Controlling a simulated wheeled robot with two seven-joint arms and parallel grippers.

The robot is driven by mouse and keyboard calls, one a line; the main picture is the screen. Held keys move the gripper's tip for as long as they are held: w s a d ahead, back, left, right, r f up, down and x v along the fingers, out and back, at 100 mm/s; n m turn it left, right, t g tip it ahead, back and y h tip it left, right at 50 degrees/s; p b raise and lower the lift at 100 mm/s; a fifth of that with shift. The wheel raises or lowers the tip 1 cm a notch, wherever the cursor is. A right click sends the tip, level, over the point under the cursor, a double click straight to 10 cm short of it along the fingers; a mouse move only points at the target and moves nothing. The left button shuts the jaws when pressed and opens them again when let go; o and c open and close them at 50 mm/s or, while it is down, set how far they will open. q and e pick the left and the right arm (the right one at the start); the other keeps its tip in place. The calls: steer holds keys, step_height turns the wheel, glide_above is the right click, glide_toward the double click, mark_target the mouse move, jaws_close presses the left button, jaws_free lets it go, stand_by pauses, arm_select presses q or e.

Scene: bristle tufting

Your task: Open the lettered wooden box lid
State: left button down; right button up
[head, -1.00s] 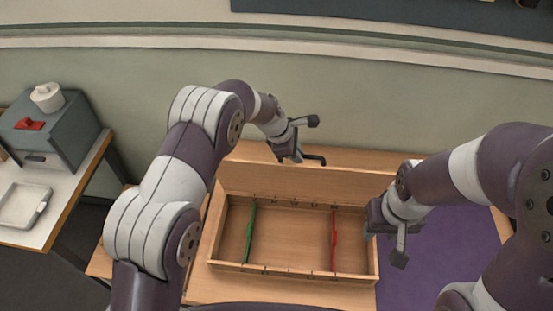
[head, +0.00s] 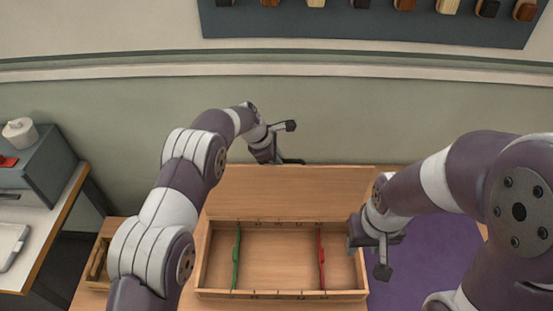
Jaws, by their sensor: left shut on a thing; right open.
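The wooden box (head: 280,296) stands open on the table, with small dark letters along its edges. Its lid (head: 290,192) is raised at the back, its inner face toward me. My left gripper (head: 277,158) is at the lid's top edge, left of its middle, shut on the lid; the contact is partly hidden. My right gripper (head: 368,246) is open at the box's right wall; whether it touches the wall I cannot tell. Inside the box are a green strip (head: 237,258) on the left and a red strip (head: 322,258) on the right.
A purple mat (head: 430,260) lies to the right of the box. A small wooden tray (head: 97,262) is to the left, partly behind my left arm. A side table with a grey machine (head: 40,170) is further left. A dark wall rack (head: 370,25) holds several blocks.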

arm_select(q)
steer(key=c, duration=1.1)
jaws_free()
steer(key=shift+s+f, duration=0.3)
steer(key=shift+f, duration=0.25)
steer(key=shift+w+r, duration=0.15)
steer(key=shift+w, duration=0.15)
steer(key=shift+r, duration=0.1)
steer(key=shift+a+r, duration=0.1)
steer(key=shift+r, duration=0.15)
steer(key=b+v, duration=0.1)
steer(key=v, duration=1.1)
